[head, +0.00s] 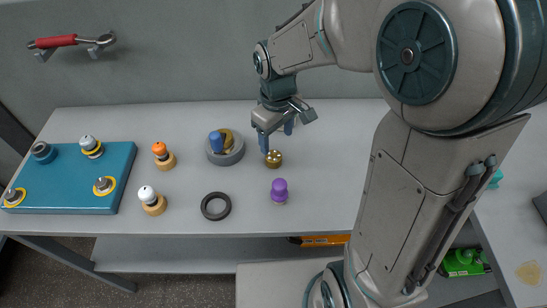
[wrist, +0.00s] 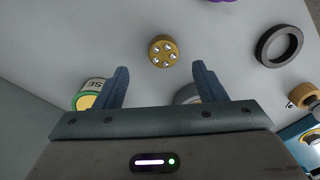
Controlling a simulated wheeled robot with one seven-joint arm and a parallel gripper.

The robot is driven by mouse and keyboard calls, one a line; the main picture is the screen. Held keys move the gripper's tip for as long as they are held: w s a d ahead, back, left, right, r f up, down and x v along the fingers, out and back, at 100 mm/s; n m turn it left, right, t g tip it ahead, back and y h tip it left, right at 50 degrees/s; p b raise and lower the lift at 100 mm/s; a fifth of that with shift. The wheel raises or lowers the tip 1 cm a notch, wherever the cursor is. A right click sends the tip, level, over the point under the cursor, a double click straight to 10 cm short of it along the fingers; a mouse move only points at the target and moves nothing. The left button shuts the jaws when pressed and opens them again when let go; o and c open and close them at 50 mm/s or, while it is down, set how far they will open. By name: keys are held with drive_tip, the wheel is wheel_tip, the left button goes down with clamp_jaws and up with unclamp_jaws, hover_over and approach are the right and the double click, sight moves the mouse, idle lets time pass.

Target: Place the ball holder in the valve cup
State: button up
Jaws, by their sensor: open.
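The ball holder looks to be the small round brass piece (head: 273,159) on the table. In the wrist view the brass piece (wrist: 162,51) shows several shiny balls on its top. My gripper (head: 277,141) points down just behind it. In the wrist view the gripper (wrist: 160,78) is open and empty, with the brass piece beyond the gap between its fingertips. I cannot tell for sure which thing is the valve cup. A grey round dish (head: 238,153) left of the gripper holds a blue cylinder and a brass-coloured part.
A dark ring (head: 216,206) and a purple knob piece (head: 279,190) lie in front. Orange-topped (head: 159,150) and white-topped (head: 147,194) pieces stand left, beside a teal block (head: 75,185). A green-and-yellow labelled piece (wrist: 88,95) is near the left finger in the wrist view.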

sight(274, 156)
drive_tip(key=f, duration=0.6)
drive_tip(key=shift+a+f, duration=0.25)
drive_tip(key=shift+a, duration=0.05)
drive_tip(key=shift+s, duration=0.1)
drive_tip(key=c, duration=1.3)
drive_tip(key=shift+r, duration=0.1)
